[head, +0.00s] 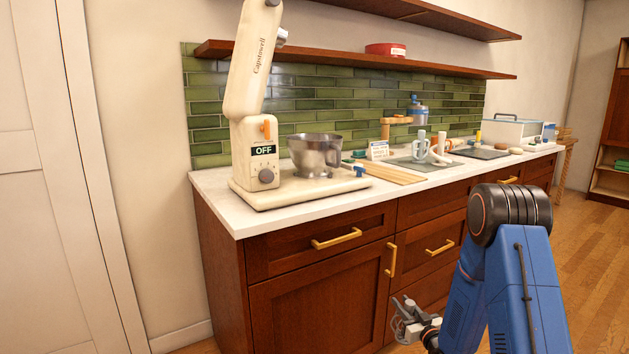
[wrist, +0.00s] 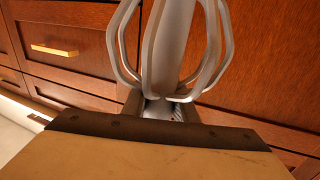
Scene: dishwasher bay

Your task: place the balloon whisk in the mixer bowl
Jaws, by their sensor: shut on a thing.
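The balloon whisk (wrist: 168,45), with pale grey wire loops, rises from between the jaws of my gripper (wrist: 160,110) in the wrist view. My gripper is shut on its lower end, which is partly hidden. In the head view my gripper (head: 408,322) is low in front of the cabinet, below the counter and right of the bowl; the whisk there is too small to make out clearly. The metal mixer bowl (head: 314,157) stands upright on the cream mixer base (head: 300,189). The mixer head (head: 252,60) is tilted up above the base. The bowl's inside is mostly hidden.
The mixer's panel (head: 264,151) reads OFF. A wooden board (head: 395,174) and a grey mat (head: 420,165) with pale attachments lie right of the bowl. Brass handles (head: 336,239) stick out from the cabinet front. A shelf (head: 350,60) runs above the counter.

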